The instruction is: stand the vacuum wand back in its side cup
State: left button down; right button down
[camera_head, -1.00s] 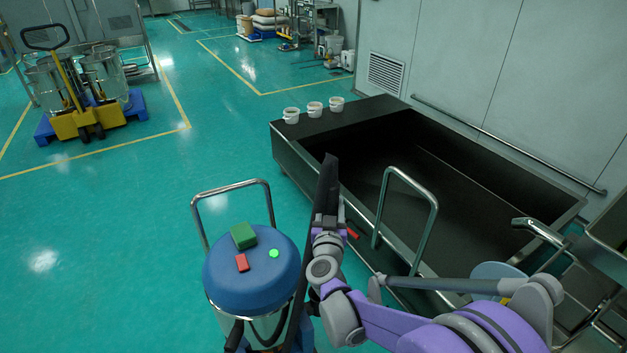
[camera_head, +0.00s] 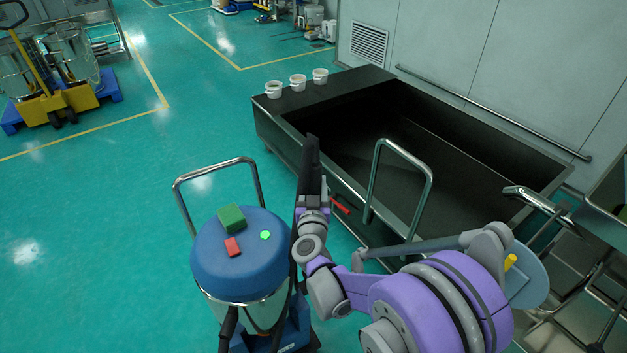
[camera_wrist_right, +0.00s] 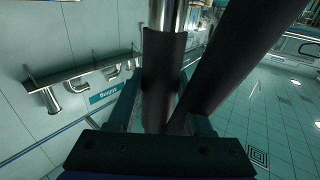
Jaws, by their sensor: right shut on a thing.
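The black vacuum wand (camera_head: 311,160) stands nearly upright in the head view, right of the vacuum's blue lid (camera_head: 238,262). My right gripper (camera_head: 312,200) is shut on it. In the right wrist view, a dark sleeve of the wand (camera_wrist_right: 162,75) with a bright metal tube above it is between the fingers; a second dark, slanted length (camera_wrist_right: 232,60) passes beside it. In the head view, a dark length runs down along the vacuum's right side, partly hidden by my right arm. The side cup cannot be made out. My left gripper is out of view.
A long black trough (camera_head: 400,165) with a metal loop handle (camera_head: 430,185) lies just right of the wand. Several white cups (camera_head: 298,82) stand on its far end. The vacuum's push handle (camera_head: 215,168) rises behind its lid. Open green floor (camera_head: 110,230) lies left.

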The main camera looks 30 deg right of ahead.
jog(key=shift+f+b, duration=1.6)
jog(key=shift+f, duration=1.35)
jog(key=shift+f+b, duration=0.25)
jog(key=shift+b, duration=0.35)
jog(key=shift+f, duration=0.1)
jog(key=shift+f+b, duration=1.15)
jog(key=shift+f, duration=0.1)
